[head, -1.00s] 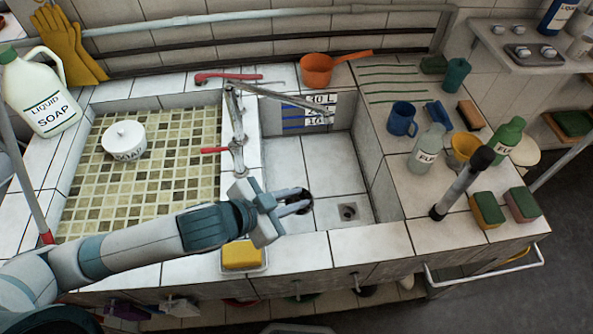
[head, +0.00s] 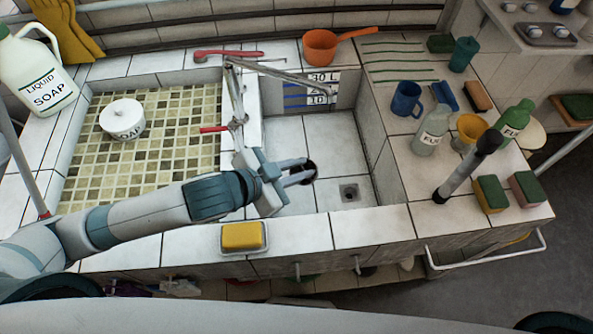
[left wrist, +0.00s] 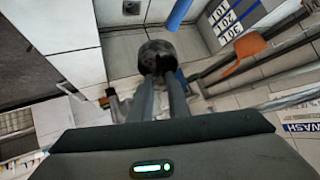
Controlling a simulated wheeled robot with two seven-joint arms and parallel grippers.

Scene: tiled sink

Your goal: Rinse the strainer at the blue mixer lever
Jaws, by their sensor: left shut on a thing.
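My left gripper (head: 303,174) reaches over the right sink basin (head: 335,150) and is shut on a dark round thing (head: 311,172). In the left wrist view this dark thing (left wrist: 157,55) sits at the fingertips (left wrist: 160,72); it may be the strainer, but its shape is hard to make out. The mixer tap (head: 238,105) stands on the wall between the basins, with its spout (head: 290,80) over the right one. Its visible lever (head: 214,129) is red. I cannot make out a blue lever in the head view. A blue bar (left wrist: 179,14) shows in the left wrist view. My right gripper is not in view.
A drain (head: 350,193) lies in the basin floor. A yellow sponge (head: 243,236) rests on the front rim. A soap pot (head: 122,120) stands in the left basin. A blue mug (head: 407,99), bottles (head: 430,132) and a dark-topped upright (head: 468,165) crowd the right counter.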

